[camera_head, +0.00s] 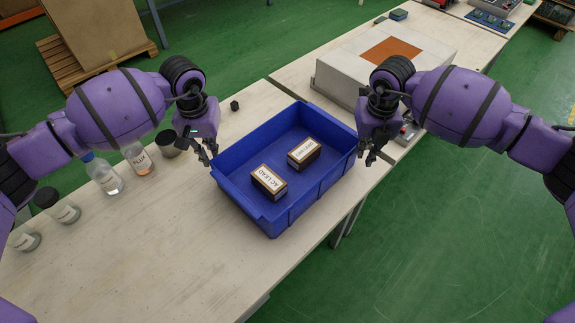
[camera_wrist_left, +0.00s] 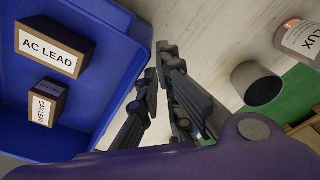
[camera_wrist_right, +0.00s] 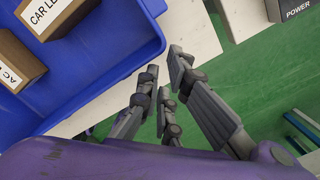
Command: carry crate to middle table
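The blue crate (camera_head: 295,205) sits on a pale wooden table. Two boxes lie inside: an AC LEAD box (camera_head: 268,182) and a CAR LEAD box (camera_head: 304,153), whose label is clearer in the right wrist view (camera_wrist_right: 38,45). My left gripper (camera_head: 207,156) is open beside the crate's left rim. In the left wrist view its fingers (camera_wrist_left: 160,75) are parted close to the blue wall (camera_wrist_left: 118,85). My right gripper (camera_head: 374,156) is open just outside the crate's right rim. In the right wrist view its fingers (camera_wrist_right: 162,82) are parted, with nothing seen between them.
Bottles and jars, including a FLUX bottle (camera_head: 139,160) and a dark cup (camera_head: 167,143), line the table's left edge. A grey case with an orange panel (camera_head: 390,50) stands behind the crate. Bare tabletop (camera_head: 170,240) lies in front; open green floor (camera_head: 470,230) is at right.

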